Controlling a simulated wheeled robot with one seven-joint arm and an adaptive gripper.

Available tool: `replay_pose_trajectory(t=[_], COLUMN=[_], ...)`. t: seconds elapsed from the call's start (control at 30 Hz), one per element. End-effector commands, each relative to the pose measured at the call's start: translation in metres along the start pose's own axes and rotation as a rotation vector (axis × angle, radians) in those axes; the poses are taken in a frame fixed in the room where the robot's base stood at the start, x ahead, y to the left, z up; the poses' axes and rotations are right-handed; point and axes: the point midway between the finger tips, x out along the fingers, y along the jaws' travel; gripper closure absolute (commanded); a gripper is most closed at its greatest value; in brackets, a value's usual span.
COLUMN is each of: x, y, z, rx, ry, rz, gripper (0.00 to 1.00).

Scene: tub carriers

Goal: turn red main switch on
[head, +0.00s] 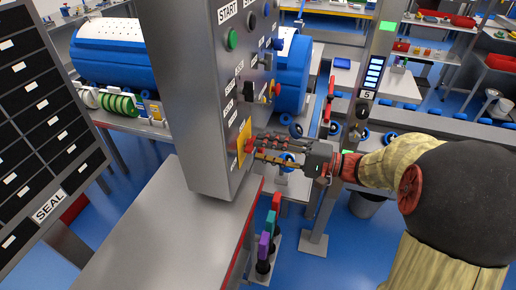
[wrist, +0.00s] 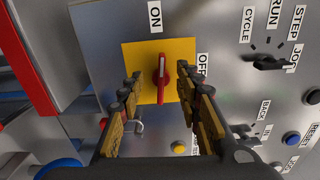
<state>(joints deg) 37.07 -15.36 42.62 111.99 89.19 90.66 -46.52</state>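The red main switch (wrist: 161,80) sits on a yellow plate (wrist: 135,56) on the grey control panel. In the wrist view its handle stands upright in the picture, a pale mark near its upper end, in line with the ON label (wrist: 155,17). The OFF label (wrist: 202,65) is to the right of the plate. My gripper (wrist: 157,82) is open, one finger on each side of the handle, with gaps visible. In the head view my gripper (head: 249,149) is close in front of the yellow plate (head: 245,136); the switch is mostly hidden there.
A rotary selector (wrist: 272,63) and several buttons, including a yellow one (wrist: 178,147), lie near the fingers on the panel. In the head view a grey table (head: 150,235) stands below the panel. A post with a display (head: 374,75) stands beside my arm.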

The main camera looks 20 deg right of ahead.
Motion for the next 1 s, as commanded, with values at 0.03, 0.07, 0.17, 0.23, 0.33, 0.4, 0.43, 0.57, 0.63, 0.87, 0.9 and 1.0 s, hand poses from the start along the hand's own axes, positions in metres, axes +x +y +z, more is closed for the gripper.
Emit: replay_pose_trajectory(t=[0.03, 0.07, 0.17, 0.23, 0.33, 0.4, 0.43, 0.57, 0.63, 0.87, 0.9, 1.0], x=[-0.011, -0.017, -0.037, -0.050, -0.067, -0.077, -0.081, -0.091, -0.095, -0.096, -0.096, -0.096], y=[0.000, 0.000, 0.000, 0.001, 0.001, 0.001, 0.001, 0.001, 0.001, 0.001, 0.001, 0.001], z=[-0.002, -0.002, -0.002, -0.002, -0.001, -0.001, -0.001, -0.001, 0.000, 0.000, 0.000, 0.000], rx=[0.000, 0.000, 0.000, 0.001, 0.002, 0.002, 0.001, 0.001, 0.001, 0.001, 0.001, 0.001], ry=[0.006, 0.006, 0.007, 0.006, 0.005, 0.004, 0.004, 0.002, 0.002, 0.000, 0.000, 0.000], rz=[0.000, 0.001, 0.000, 0.001, 0.001, 0.001, 0.001, 0.002, 0.001, 0.001, 0.001, 0.001], gripper=[0.66, 0.66, 0.66, 0.66, 0.66, 0.66, 0.66, 0.66, 0.66, 0.66, 0.66, 0.66])
